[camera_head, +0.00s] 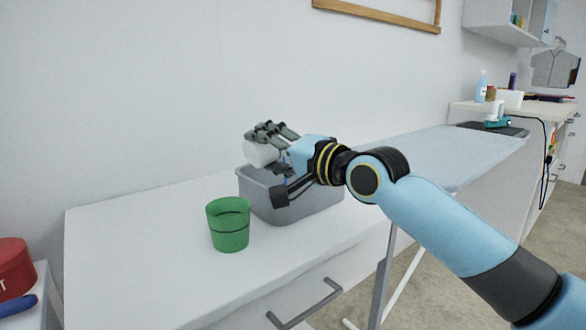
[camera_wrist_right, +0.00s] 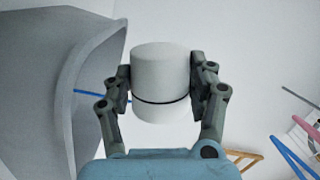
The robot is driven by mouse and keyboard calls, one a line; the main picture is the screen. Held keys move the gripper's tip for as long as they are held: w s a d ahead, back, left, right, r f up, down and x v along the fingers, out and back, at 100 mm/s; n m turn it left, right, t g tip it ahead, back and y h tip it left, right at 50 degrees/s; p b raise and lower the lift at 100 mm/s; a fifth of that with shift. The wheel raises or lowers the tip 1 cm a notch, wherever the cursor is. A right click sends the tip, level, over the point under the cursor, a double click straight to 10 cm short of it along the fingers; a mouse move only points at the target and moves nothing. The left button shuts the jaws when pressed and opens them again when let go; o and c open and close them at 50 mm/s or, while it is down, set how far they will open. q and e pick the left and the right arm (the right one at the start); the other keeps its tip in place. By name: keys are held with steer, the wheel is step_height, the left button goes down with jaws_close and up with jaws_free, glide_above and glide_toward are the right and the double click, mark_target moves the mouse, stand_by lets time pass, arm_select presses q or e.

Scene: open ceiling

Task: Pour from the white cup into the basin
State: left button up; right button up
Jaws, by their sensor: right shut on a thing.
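The white cup (camera_head: 261,153) is held by my right gripper (camera_head: 268,140) above the grey basin (camera_head: 262,200) in the head view. The cup looks tilted onto its side over the basin's left part. In the right wrist view the white cup (camera_wrist_right: 160,75), with a dark band, sits between both fingers of my right gripper (camera_wrist_right: 160,88). The grey basin (camera_wrist_right: 100,40) fills the left of that view. The basin's inside is mostly hidden by my gripper, and I cannot see anything flowing from the cup. My left gripper is not in view.
A green cup (camera_head: 229,226) stands on the white counter (camera_head: 140,240) close to the basin's front left. The counter's left part is clear. An ironing board (camera_head: 430,155) lies to the right of the basin. A red container (camera_head: 14,268) is at the far left.

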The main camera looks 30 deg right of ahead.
steer(key=shift+d+r+m, duration=0.4)
steer(key=shift+d+m, duration=0.4)
steer(key=shift+m, duration=0.2)
stand_by(0.7)
steer(key=shift+w+d+f+m+t+p, duration=0.1)
steer(key=shift+d+f+m+t+p, duration=0.2)
steer(key=shift+m+p, duration=0.4)
stand_by(0.6)
steer(key=shift+a, duration=0.1)
